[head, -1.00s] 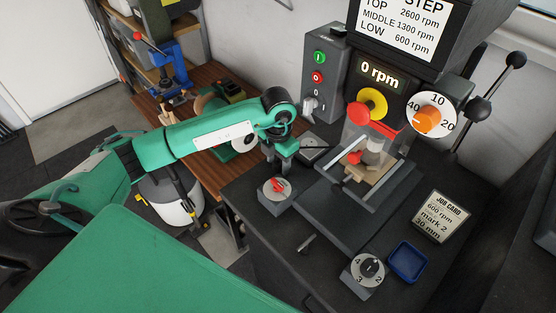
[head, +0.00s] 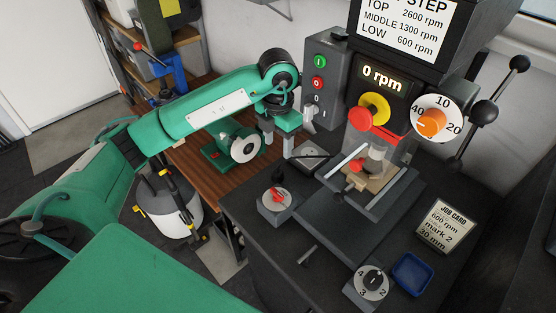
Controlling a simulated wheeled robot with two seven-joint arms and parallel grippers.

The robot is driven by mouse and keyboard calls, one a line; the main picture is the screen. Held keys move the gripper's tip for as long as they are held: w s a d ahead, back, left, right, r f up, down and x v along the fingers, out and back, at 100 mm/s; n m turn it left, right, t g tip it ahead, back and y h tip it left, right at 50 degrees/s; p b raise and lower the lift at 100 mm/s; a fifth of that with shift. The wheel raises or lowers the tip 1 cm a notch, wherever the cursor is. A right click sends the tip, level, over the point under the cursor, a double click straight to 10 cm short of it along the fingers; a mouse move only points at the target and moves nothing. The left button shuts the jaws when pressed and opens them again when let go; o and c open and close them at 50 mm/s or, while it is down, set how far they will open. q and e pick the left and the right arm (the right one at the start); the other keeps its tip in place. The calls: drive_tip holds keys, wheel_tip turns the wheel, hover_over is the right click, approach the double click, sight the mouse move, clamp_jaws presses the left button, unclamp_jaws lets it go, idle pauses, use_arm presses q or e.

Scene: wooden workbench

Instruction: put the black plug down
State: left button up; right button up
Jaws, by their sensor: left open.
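I cannot make out the black plug for certain. A thin dark shape lies across the flat grey plate (head: 314,163) on the bench, too small to identify. My left gripper (head: 277,146) is open, its two fingers pointing down with a gap between them. It hangs just left of that plate and in front of the grey switch box (head: 326,73). Nothing shows between its fingers. My right gripper is out of view.
The drill press (head: 376,118) with its clear guard stands to the right of my gripper. A red-knobbed block (head: 275,203), numbered dial (head: 372,283), blue tray (head: 412,273) and job card (head: 443,228) occupy the front. A green grinder (head: 237,145) stands at left.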

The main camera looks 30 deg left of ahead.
use_arm(q)
drive_tip(key=shift+r, duration=1.3)
drive_tip(key=shift+f, duration=0.1)
